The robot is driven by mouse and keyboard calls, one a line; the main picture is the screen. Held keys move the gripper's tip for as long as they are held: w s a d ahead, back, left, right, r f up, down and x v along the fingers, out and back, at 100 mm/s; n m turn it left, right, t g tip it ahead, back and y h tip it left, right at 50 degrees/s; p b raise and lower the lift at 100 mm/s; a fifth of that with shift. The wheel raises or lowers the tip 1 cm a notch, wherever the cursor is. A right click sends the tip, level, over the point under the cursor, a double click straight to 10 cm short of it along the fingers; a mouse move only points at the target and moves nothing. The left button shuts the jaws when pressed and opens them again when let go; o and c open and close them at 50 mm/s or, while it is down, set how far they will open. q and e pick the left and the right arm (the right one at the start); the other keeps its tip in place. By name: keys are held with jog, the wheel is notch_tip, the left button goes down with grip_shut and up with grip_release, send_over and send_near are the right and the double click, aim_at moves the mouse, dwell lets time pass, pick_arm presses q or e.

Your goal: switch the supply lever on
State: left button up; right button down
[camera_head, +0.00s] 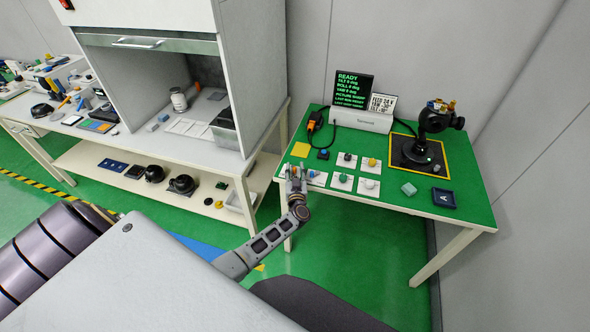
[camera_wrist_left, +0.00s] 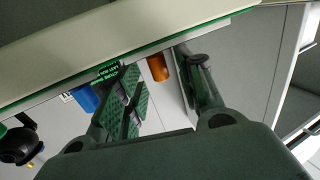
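My left gripper (camera_head: 296,172) is at the front left corner of the green-topped table (camera_head: 440,181), beside a white plate (camera_head: 318,179) with a small orange part (camera_head: 312,173). In the left wrist view, the fingers of my left gripper (camera_wrist_left: 163,92) are spread apart with nothing held. An orange cylinder (camera_wrist_left: 158,68) shows beyond the gap between them, apart from both. A blue cylinder (camera_wrist_left: 87,98) is to the left. I cannot tell for certain which part is the supply lever; the gripper hides some of this corner. My right gripper is not in view.
Several white plates with coloured knobs, such as a green one (camera_head: 343,178), stand close to the gripper. A dark tray (camera_head: 444,198) is at the front right. A workbench (camera_head: 140,141) stands left.

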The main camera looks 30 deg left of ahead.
pick_arm(q)
jog(key=v, duration=1)
jog(key=shift+s+d, duration=0.15)
jog(key=shift+s, duration=0.15)
jog(key=shift+f, duration=0.1)
dwell(0.5)
